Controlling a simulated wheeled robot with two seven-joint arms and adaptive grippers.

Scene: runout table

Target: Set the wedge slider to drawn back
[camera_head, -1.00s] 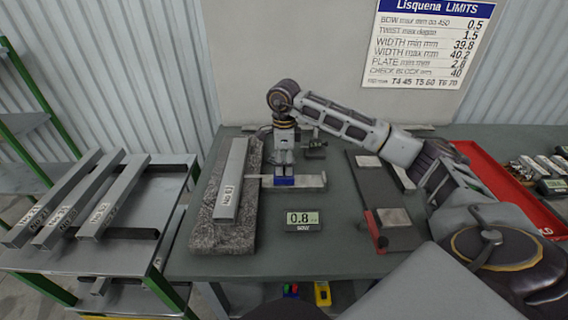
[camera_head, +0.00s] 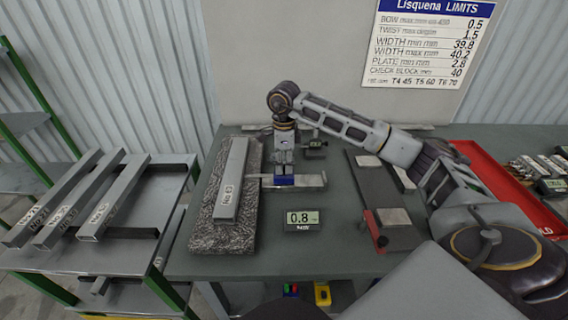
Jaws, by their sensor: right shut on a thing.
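The wedge slider appears to be the blue block (camera_head: 284,181) on a pale metal strip (camera_head: 312,181), which lies just right of the grey bar marked No 63 (camera_head: 230,190). My right gripper (camera_head: 284,172) points straight down and is shut on the blue block; its fingertips hide the block's upper part. The bar lies lengthwise on a speckled stone slab (camera_head: 210,236). Whether the wedge sits in or out of a gap beside the bar is too small to tell. My left gripper is not in view.
A small display reading 0.8 (camera_head: 303,221) stands in front of the strip. A dark fixture with a red end (camera_head: 376,232) lies to the right, then a red tray (camera_head: 500,180). Several bars (camera_head: 100,210) lie on the left rack. A limits sign (camera_head: 428,45) hangs behind.

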